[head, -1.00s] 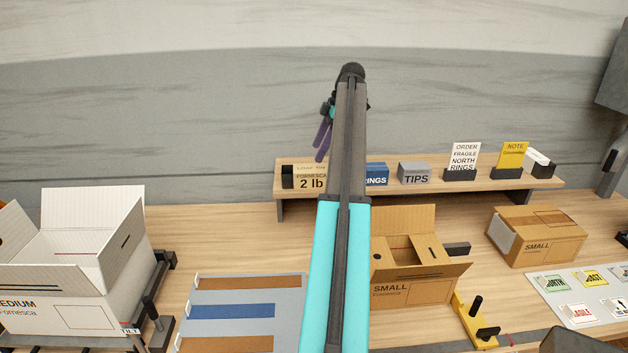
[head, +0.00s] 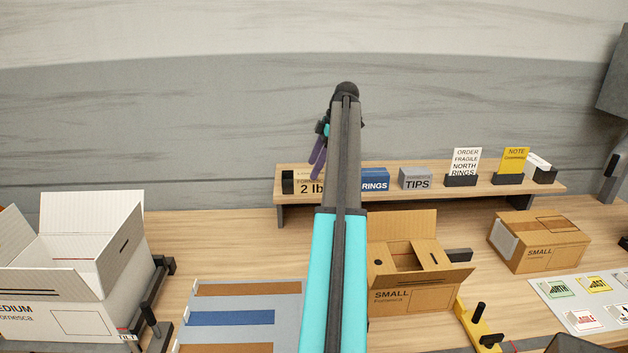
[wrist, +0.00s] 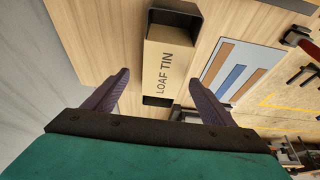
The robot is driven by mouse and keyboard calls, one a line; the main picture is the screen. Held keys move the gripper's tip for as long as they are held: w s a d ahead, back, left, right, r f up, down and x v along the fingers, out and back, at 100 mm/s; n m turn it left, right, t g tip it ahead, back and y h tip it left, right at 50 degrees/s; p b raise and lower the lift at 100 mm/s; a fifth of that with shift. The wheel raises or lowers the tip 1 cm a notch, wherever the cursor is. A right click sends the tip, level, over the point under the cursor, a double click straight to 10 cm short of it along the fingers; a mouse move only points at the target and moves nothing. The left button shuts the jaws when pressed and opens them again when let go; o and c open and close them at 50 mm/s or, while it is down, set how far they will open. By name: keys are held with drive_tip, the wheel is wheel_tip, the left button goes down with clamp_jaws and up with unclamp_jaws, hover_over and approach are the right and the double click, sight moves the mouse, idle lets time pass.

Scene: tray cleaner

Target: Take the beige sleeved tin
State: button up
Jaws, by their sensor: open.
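The beige sleeved tin (head: 308,187) is on the raised wooden shelf in the head view, marked "2 lb", with a dark end at its left. My arm hides its right part. In the wrist view the tin (wrist: 168,58) shows its beige "LOAF TIN" face and dark ends, lying lengthwise between the lines of my two fingers. My gripper (wrist: 159,79) is open and empty, with one purple finger on each side of the tin in the picture. In the head view my gripper (head: 318,158) is just above the tin; contact cannot be told.
On the shelf (head: 430,192), right of the tin, are a blue RINGS box (head: 376,180), a grey TIPS box (head: 416,178) and card holders. Below are an open SMALL carton (head: 405,298), a closed SMALL carton (head: 548,256), a striped mat (head: 195,303) and an open white MEDIUM box (head: 70,312).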

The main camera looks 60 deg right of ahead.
drive_tip(key=p+x, duration=0.2)
drive_tip(key=x, duration=0.1)
drive_tip(key=shift+s+a+f, duration=0.1)
drive_tip(key=shift+s+a, duration=0.05)
drive_tip(key=shift+a, duration=0.15)
drive_tip(key=shift+x, duration=0.8)
drive_tip(key=shift+d, duration=0.1)
drive_tip(key=c, duration=1.3)
